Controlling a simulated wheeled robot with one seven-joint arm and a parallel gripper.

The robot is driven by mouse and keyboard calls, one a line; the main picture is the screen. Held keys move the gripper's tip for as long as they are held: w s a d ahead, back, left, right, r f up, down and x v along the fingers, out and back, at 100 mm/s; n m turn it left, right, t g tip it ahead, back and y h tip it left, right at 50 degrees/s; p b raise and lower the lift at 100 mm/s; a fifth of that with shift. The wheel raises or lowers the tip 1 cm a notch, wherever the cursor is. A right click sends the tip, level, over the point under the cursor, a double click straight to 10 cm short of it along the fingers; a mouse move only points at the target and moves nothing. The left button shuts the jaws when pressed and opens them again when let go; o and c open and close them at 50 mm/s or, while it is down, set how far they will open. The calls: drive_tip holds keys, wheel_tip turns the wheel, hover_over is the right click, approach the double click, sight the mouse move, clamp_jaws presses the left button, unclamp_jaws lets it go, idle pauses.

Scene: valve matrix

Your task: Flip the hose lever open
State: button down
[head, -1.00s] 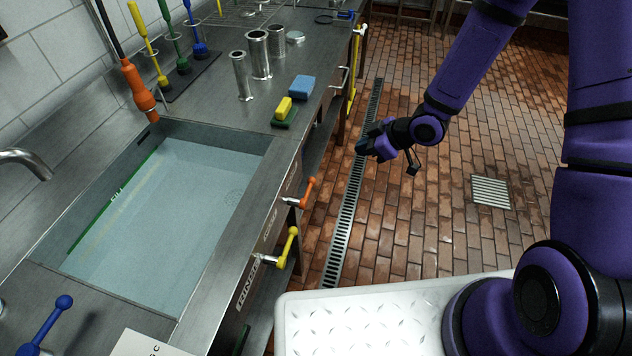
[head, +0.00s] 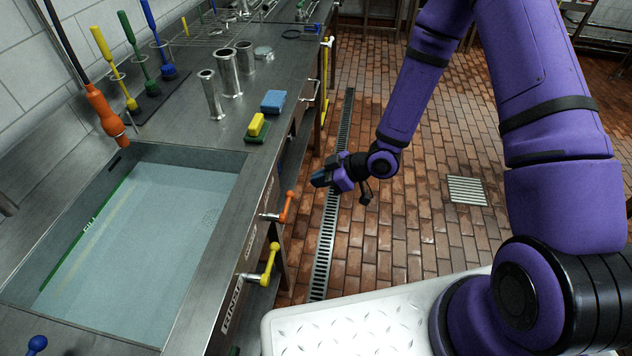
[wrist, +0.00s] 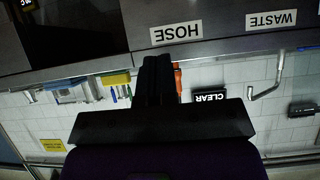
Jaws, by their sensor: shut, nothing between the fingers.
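An orange lever (head: 287,207) juts from the sink counter's front in the head view, its handle angled upward. A yellow lever (head: 269,264) stands nearer, beside the RINSE label (head: 232,305). My gripper (head: 320,179) is in the air over the floor drain, to the right of and above the orange lever in the picture, apart from it. The wrist view is upside down; there my shut, empty fingers (wrist: 158,68) sit below the HOSE label (wrist: 176,32). An orange part (wrist: 178,82) shows beside them, partly hidden; I cannot tell if it is the lever.
The water-filled sink (head: 140,235) is at left. A yellow sponge (head: 257,124), a blue sponge (head: 273,101) and metal cylinders (head: 228,72) stand on the counter. An orange spray handle (head: 104,110) hangs above the sink. Tiled floor (head: 400,225) is open on the right.

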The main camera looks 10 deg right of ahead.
hover_over(289, 199)
drive_tip(key=s+d, duration=0.1)
drive_tip(key=d, duration=0.1)
wheel_tip(289, 199, down, 5)
drive_tip(key=shift+w+a+f, duration=0.1)
drive_tip(key=shift+a+f, duration=0.05)
drive_tip(key=shift+f, duration=0.7)
drive_tip(key=shift+a+f, duration=0.1)
drive_tip(key=shift+f, duration=0.7)
drive_tip(key=shift+w+d+f+m+g, duration=0.1)
drive_tip(key=shift+w+f+m+g, duration=0.05)
drive_tip(key=shift+f+m+g, duration=0.25)
drive_tip(key=shift+w+f, duration=0.1)
drive_tip(key=s+a+f+m+g+y, duration=0.1)
drive_tip(key=s+f+m+g+y, duration=0.2)
drive_tip(key=f+m+g+y, duration=0.3)
wheel_tip(289, 199, down, 2)
drive_tip(key=m+g, duration=0.1)
drive_tip(key=m, duration=0.2)
drive_tip(key=shift+s+a+m, duration=0.2)
drive_tip(key=shift+s+m, duration=0.1)
drive_tip(key=shift+s+f, duration=0.1)
drive_tip(key=shift+s, duration=0.05)
